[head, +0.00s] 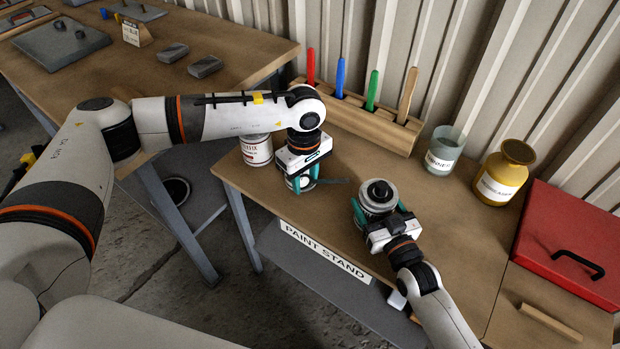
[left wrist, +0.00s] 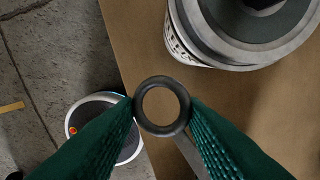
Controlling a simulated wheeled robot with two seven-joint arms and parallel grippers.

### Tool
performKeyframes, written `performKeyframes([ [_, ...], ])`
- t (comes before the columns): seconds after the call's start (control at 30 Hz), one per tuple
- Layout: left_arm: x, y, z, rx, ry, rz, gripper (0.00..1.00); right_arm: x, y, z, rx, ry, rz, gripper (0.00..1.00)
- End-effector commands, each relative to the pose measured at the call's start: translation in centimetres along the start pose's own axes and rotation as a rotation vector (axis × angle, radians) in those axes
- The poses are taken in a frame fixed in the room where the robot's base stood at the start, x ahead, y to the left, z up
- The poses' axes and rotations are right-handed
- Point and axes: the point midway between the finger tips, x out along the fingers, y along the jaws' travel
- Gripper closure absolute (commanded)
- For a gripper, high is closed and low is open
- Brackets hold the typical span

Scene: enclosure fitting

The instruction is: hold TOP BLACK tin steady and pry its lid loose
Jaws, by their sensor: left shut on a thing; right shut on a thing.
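My right gripper (head: 380,211) is shut around a tin with a grey lid (head: 365,208) and a black knob-like top, upright on the stand; its label is not readable. My left gripper (head: 303,179) is shut on the ring end of a thin grey pry tool (head: 337,181); the ring shows between the fingers in the left wrist view (left wrist: 183,110). The tool points right, towards the held tin. Whether its tip touches the lid cannot be told. A small white tin (head: 300,185) shows at the left fingers, partly hidden.
A white tin with red print (head: 257,154) stands left of my left gripper. A wooden rack (head: 370,124) with coloured handles, a grey-green jar (head: 441,160), a yellow bottle (head: 497,185) and a red box (head: 570,250) stand along the back and right. The front edge is close.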

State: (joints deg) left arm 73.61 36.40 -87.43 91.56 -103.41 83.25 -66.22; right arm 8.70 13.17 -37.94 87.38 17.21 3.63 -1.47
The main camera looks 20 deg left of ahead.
Motion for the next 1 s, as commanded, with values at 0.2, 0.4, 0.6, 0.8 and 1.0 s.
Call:
performKeyframes([
  [0.2, -0.2, 0.3, 0.5, 0.001, 0.0, -0.001, 0.85, 0.0, 0.0, 0.0, 0.001, 0.001, 0.0, 0.7],
  [0.4, -0.2, 0.4, 0.5, 0.001, 0.0, -0.001, 0.85, 0.0, 0.0, 0.0, 0.001, 0.001, 0.0, 0.7],
  [0.6, -0.5, 0.3, 0.6, 0.001, 0.0, -0.002, 0.85, 0.0, 0.0, 0.0, 0.001, 0.001, 0.0, 0.7],
  [0.8, -2.1, 0.3, 0.6, 0.0, -0.001, -0.003, 0.85, 0.0, 0.0, 0.0, 0.001, 0.001, 0.0, 0.7],
  [1.0, -3.7, 0.3, 0.6, 0.0, -0.001, -0.003, 0.85, 0.0, 0.0, 0.0, 0.001, 0.001, 0.0, 0.7],
])
